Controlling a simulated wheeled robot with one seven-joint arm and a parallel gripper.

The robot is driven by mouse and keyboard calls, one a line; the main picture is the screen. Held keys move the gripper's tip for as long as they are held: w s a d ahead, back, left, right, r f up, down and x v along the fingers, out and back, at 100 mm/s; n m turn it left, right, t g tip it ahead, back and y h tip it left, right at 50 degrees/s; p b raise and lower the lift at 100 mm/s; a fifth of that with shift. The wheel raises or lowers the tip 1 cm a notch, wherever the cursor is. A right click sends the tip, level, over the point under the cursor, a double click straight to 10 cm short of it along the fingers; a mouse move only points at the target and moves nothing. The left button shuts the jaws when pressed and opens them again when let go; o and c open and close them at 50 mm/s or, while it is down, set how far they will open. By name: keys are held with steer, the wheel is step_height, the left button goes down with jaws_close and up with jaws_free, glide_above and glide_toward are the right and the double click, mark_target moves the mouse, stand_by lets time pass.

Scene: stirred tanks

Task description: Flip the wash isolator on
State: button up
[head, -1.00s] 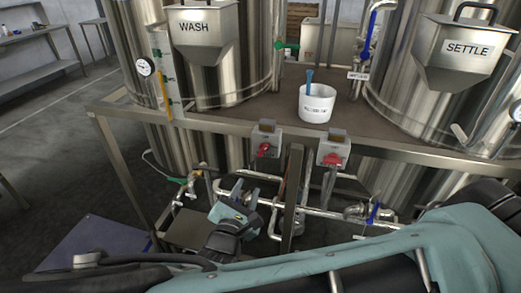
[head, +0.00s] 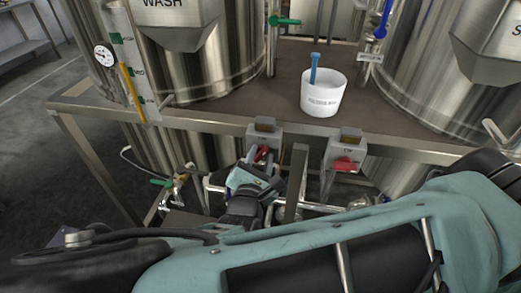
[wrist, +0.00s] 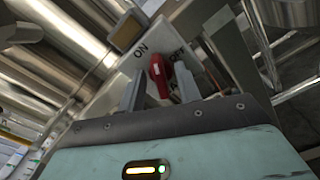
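The wash isolator is the left grey box (head: 264,137) on the front rail of the platform, with a red handle (head: 262,154). In the wrist view the red handle (wrist: 160,76) sits on the box face between an ON label on the left and a partly hidden label on the right. My gripper (head: 260,168) is just below the handle. In the wrist view my gripper (wrist: 161,90) is open, its two fingers apart on either side of the handle. I cannot tell whether either finger touches it.
A second isolator box (head: 345,150) with a red handle hangs to the right on the same rail. A white tub (head: 322,95) with a blue tool stands on the platform. A vertical post (head: 297,183) and pipes are close beside my gripper.

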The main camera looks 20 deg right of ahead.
steer(key=shift+w, duration=0.1)
jaws_close()
steer(key=shift+p, duration=0.3)
steer(key=shift+r+n+p, duration=0.15)
steer(key=shift+n+p, duration=0.6)
steer(key=shift+n, duration=0.35)
steer(key=shift+n+p, duration=1.05)
steer(key=shift+n, duration=0.75)
